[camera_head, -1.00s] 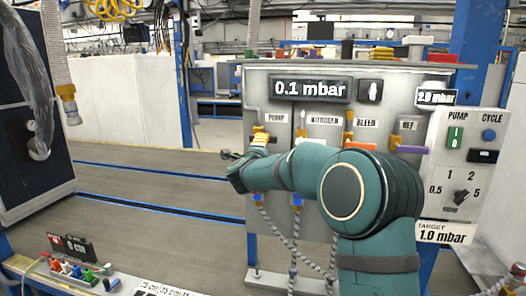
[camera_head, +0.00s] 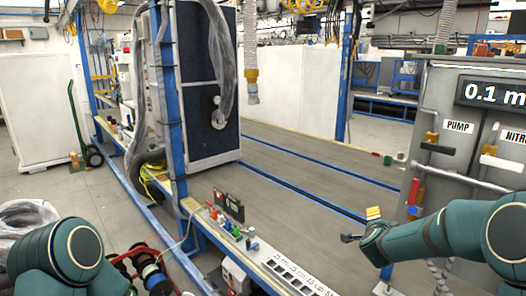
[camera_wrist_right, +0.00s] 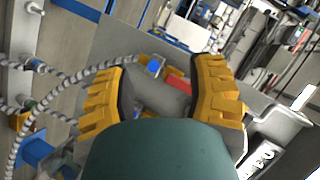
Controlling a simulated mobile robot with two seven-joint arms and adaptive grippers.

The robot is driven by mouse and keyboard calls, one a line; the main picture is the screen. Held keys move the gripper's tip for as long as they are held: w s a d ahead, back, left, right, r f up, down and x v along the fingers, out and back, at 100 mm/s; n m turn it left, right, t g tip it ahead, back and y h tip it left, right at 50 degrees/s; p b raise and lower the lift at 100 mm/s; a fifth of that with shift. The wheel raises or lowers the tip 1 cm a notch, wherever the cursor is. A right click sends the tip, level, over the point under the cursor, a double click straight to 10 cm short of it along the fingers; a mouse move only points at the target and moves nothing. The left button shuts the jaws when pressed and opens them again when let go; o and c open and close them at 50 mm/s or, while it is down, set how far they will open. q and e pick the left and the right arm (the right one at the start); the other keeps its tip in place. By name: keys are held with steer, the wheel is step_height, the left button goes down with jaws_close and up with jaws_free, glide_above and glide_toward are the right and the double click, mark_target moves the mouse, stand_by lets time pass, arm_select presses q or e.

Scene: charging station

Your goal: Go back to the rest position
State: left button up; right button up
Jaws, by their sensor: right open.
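My right gripper (camera_head: 362,226) is left of and below the PUMP valve (camera_head: 432,142) on the grey control panel (camera_head: 450,90), with my right arm reaching in from the right. In the right wrist view its two yellow-padded fingers (camera_wrist_right: 160,88) stand wide apart with nothing gripped between them. Behind them are a grey surface, a hose and a small red part, and I cannot tell their distance. Teal links of my left arm show at the lower left of the head view. My left gripper is out of view.
A blue post (camera_head: 168,100) and a dark cabinet (camera_head: 205,75) stand at centre left. A bench edge with sockets (camera_head: 292,272) and small coloured connectors (camera_head: 235,228) runs along the front. A braided hose (camera_wrist_right: 50,90) passes close to the right gripper. The grey floor mid-picture is clear.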

steer(key=s+a+f+n+g+y, duration=0.1)
steer(key=s+a+f+n+y, duration=0.15)
steer(key=a+f, duration=0.4)
steer(key=s+a+f+n+g+y, duration=0.2)
steer(key=s+a+f+n, duration=0.15)
steer(key=f, duration=0.55)
steer(key=s+a+f+n+g+y, duration=0.1)
steer(key=s+a+f+n+g, duration=0.1)
steer(key=s, duration=0.7)
steer(key=s+a+f+n+g+y, duration=0.2)
steer(key=s+a+f+n+g, duration=0.1)
steer(key=s+a+f, duration=0.4)
steer(key=s+a+f+n+g+y, duration=0.2)
steer(key=s+a+f+n, duration=0.3)
steer(key=s, duration=0.6)
steer(key=shift+s+a+g, duration=0.2)
steer(key=shift+s+g, duration=0.1)
steer(key=shift+g, duration=0.3)
steer(key=shift+y, duration=0.25)
steer(key=shift+c, duration=0.8)
